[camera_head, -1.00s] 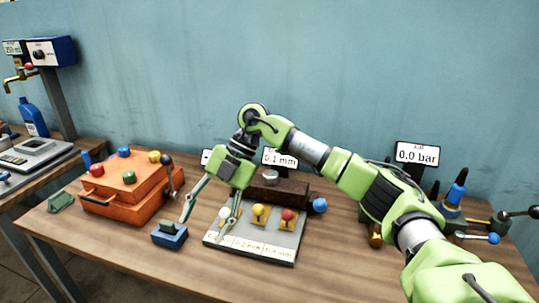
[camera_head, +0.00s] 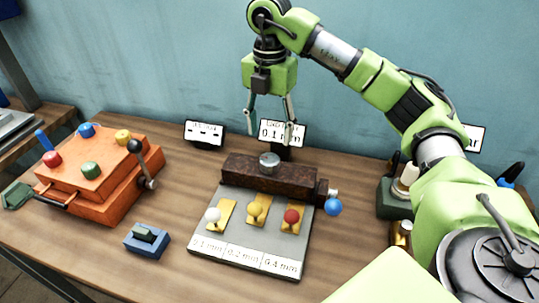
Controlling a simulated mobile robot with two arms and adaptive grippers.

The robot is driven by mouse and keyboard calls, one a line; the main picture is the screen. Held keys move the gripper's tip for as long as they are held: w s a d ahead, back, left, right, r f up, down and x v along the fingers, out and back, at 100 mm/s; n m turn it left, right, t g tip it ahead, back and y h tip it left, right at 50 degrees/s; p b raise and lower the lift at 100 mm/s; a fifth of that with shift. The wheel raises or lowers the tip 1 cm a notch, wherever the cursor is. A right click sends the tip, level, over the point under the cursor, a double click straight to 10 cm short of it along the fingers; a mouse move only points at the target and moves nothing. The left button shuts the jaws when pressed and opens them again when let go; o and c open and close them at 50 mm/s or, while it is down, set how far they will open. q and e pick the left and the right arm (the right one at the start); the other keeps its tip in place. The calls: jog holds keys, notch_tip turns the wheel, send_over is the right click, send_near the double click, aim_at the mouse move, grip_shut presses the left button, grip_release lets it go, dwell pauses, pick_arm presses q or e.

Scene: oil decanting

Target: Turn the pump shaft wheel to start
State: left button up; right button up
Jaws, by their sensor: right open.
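A brown block (camera_head: 250,176) lies across the back of a grey board (camera_head: 230,189). A round silver knob (camera_head: 269,161) sits on its top, and a blue ball knob (camera_head: 333,207) sticks out at its right end. I cannot tell which of these is the pump shaft wheel. My right gripper (camera_head: 270,117) is open and empty, fingers pointing down, in the air above and behind the block, in front of the display marked 0.1 mm (camera_head: 271,134). It touches nothing visible. My left gripper is not in view.
Yellow plates with white (camera_head: 212,214), yellow (camera_head: 254,209) and red (camera_head: 291,216) knobs lie on the board. An orange box (camera_head: 100,180) with coloured knobs and a lever stands left. A blue block (camera_head: 147,239) lies between. My right arm covers much of the right side.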

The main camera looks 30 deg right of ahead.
aim_at(269, 159)
notch_tip(269, 159, down, 8)
jog(key=shift+w+d+r+p, duration=0.1)
jog(key=shift+r+p, duration=0.05)
jog(key=shift+p, duration=0.45)
jog(key=shift+f, duration=0.5)
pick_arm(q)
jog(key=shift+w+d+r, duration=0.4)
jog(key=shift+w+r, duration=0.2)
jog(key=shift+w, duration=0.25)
pick_arm(e)
jog(key=c, duration=1.1)
